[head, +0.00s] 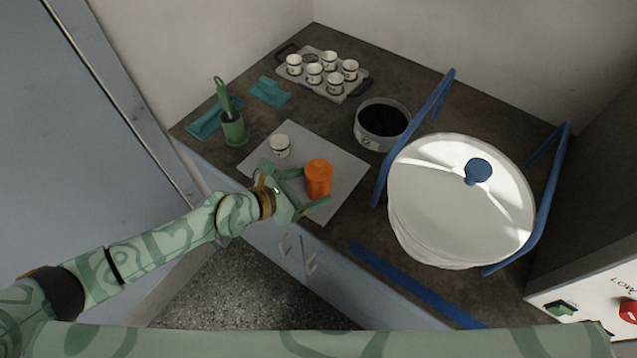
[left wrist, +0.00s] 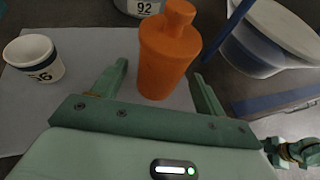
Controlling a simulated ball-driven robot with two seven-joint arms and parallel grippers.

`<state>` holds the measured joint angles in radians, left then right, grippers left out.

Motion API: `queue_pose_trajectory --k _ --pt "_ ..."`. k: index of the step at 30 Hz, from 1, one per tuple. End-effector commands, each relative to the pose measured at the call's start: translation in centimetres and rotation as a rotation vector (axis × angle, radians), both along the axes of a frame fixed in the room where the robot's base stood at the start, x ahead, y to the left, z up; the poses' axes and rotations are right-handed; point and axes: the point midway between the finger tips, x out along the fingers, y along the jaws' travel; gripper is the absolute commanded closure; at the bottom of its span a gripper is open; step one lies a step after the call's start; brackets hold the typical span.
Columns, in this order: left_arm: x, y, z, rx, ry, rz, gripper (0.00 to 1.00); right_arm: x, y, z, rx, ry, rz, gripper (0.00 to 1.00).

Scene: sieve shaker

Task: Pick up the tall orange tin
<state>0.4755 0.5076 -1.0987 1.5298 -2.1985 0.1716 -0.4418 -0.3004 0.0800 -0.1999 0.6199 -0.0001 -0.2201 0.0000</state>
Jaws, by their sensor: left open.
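The tall orange tin (head: 318,178) stands upright on a grey mat (head: 335,150) near the counter's front edge. It has a narrower knob-like top. My left gripper (head: 304,190) is open, with its fingers at the tin in the head view. In the left wrist view the tin (left wrist: 168,52) stands between the two open fingers (left wrist: 155,90), with a gap showing on the left side and little on the right. Whether a finger touches it I cannot tell.
A green pot with a brush (head: 234,128) is at the left. A dark-filled sieve (head: 382,123) and a big white lidded shaker with blue bars (head: 455,205) stand to the right. A tray of several cups (head: 352,92) lies behind.

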Motion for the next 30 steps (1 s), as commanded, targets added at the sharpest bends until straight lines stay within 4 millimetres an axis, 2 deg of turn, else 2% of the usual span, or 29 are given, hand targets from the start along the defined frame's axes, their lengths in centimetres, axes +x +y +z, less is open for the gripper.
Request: queue_pose_trajectory --k 4,13,14,18,19,30 --pt "1.2 -1.9 -1.2 -0.002 0.0 -0.001 0.27 -0.2 0.0 -1.0 0.0 0.006 0.0 0.35" --pt "1.6 -2.3 -1.3 -0.001 0.0 0.0 0.27 -0.2 0.0 -1.0 0.0 0.005 0.0 0.35" --pt "1.6 -2.3 -1.3 -0.001 0.0 0.0 0.33 -0.2 0.0 -1.0 0.0 0.005 0.0 0.35" --pt "1.6 -2.3 -1.3 -0.001 0.001 0.0 0.72 -0.2 0.0 -1.0 0.0 0.005 0.0 0.35" --pt "1.6 -2.3 -1.3 -0.001 0.001 0.0 0.77 -0.2 0.0 -1.0 0.0 0.005 0.0 0.35" --pt "1.6 -2.3 -0.9 -0.001 0.0 0.001 0.77 -0.1 0.0 -0.8 0.0 0.004 0.0 0.35"
